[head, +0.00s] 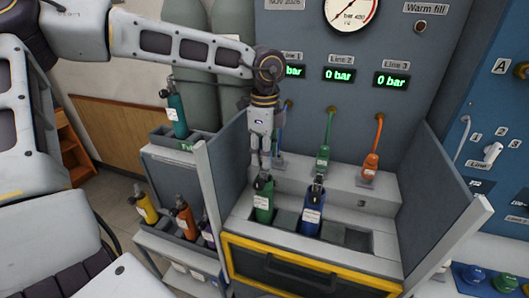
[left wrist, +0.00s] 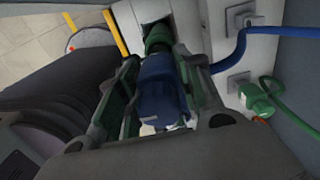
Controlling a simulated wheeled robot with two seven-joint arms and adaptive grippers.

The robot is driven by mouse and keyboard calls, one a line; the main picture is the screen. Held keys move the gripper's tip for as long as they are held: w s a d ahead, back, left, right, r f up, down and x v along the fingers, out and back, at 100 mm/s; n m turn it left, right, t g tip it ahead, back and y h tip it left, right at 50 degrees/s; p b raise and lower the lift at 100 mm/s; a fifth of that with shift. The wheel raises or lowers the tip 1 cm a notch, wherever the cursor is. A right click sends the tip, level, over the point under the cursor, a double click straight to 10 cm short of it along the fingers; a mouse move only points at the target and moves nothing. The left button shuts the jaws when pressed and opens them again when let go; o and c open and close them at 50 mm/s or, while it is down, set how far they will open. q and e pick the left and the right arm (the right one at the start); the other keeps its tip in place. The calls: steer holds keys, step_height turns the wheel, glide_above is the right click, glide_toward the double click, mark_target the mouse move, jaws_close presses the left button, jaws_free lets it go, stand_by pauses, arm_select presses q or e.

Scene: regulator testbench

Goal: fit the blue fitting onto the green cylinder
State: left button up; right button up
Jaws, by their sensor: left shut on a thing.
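The green cylinder (head: 263,205) stands upright in the left part of the bench rack in the head view, beside a blue cylinder (head: 312,212). My left gripper (head: 262,165) points down just above the green cylinder's top. In the left wrist view it is shut on the blue fitting (left wrist: 164,85), with a finger on each side. A green part (left wrist: 157,38), apparently the green cylinder, shows just beyond the fitting. A blue hose (left wrist: 270,32) runs in from the right behind a finger. Whether fitting and cylinder touch is hidden. My right gripper is not in view.
A green fitting (head: 323,158) and an orange fitting (head: 370,165) with hoses rest on the ledge behind the rack. Upright side panels (head: 455,185) flank the bay. A yellow-framed front (head: 300,268) closes it below. More cylinders, including a teal one (head: 177,112), stand at left.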

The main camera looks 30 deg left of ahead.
arm_select(q)
steer(key=shift+f+b, duration=0.8)
steer(key=shift+b, duration=0.05)
stand_by(1.0)
steer(key=o, duration=1.3)
steer(key=shift+r, duration=0.15)
steer(key=shift+r, duration=3.8)
steer(key=shift+r, duration=0.15)
step_height(320, 180, up, 9)
steer(key=p, duration=0.9)
steer(key=shift+r+p, duration=0.35)
steer(key=shift+p, duration=0.15)
